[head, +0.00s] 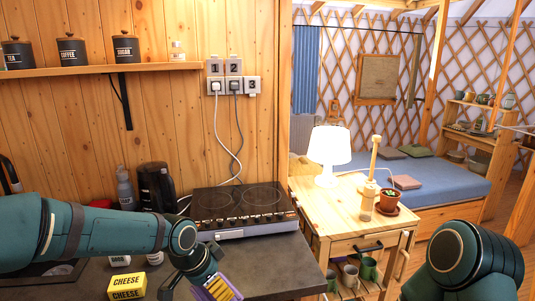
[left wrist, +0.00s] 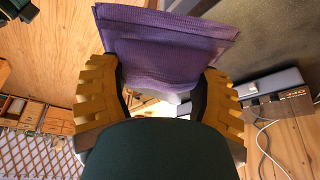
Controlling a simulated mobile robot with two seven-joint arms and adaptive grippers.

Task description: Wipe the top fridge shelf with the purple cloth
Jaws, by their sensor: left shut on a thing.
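The purple cloth (left wrist: 165,45) is folded and held between the yellow ridged fingers of my left gripper (left wrist: 158,85) in the left wrist view. In the head view my left gripper (head: 217,287) hangs at the bottom edge, over the front of the dark counter. A strip of the purple cloth (head: 204,294) shows beside its fingers there. The fridge and its top shelf are not recognizable in either view. My right arm shows at the lower right of the head view, but its gripper is out of frame.
A two-plate hob (head: 240,209) sits on the dark counter (head: 270,265). Yellow cheese packs (head: 127,287) lie at its front left.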

